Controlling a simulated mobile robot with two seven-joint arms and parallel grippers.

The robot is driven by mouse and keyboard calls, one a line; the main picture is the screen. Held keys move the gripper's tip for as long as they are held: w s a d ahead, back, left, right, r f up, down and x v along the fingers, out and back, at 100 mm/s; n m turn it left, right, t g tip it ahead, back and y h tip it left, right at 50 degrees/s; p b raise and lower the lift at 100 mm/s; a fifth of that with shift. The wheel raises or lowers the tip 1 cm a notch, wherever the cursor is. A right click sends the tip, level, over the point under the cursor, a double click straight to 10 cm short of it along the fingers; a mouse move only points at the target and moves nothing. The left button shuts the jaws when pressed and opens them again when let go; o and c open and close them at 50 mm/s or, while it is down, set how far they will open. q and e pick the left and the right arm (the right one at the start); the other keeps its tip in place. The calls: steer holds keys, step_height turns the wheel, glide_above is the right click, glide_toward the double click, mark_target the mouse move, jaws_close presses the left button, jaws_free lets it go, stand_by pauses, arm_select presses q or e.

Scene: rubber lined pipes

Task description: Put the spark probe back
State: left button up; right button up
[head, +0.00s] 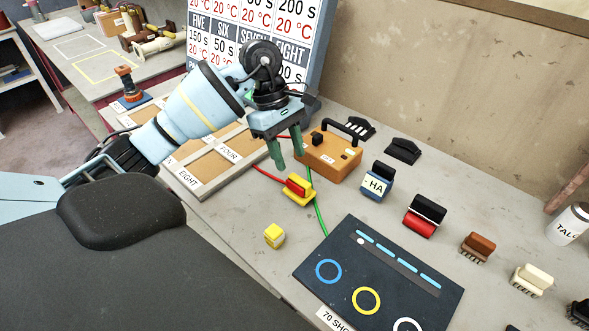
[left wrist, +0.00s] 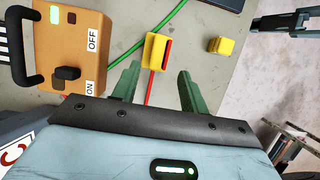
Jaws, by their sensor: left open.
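The spark probe appears to be the red piece (head: 297,185) seated in a yellow block (head: 302,197), with a red cable running to it. In the left wrist view the yellow block (left wrist: 152,52) lies just beyond my fingertips, with a dark and red strip on it. An orange box (head: 330,156) with a black handle and an ON/OFF switch stands beside it; the wrist view also shows the box (left wrist: 80,35). My left gripper (head: 287,158) is open and empty, its green fingers pointing down above and behind the yellow block.
A small yellow block (head: 274,236) lies near the table edge. A dark mat (head: 385,280) with coloured rings lies to the right. A green cable (head: 320,216) runs towards it. Several brushes or stamps, including a blue "-HA" one (head: 376,184), stand behind. A wooden tray (head: 205,165) lies left.

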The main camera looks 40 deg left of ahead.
arm_select(q)
steer(key=shift+v, duration=2.55)
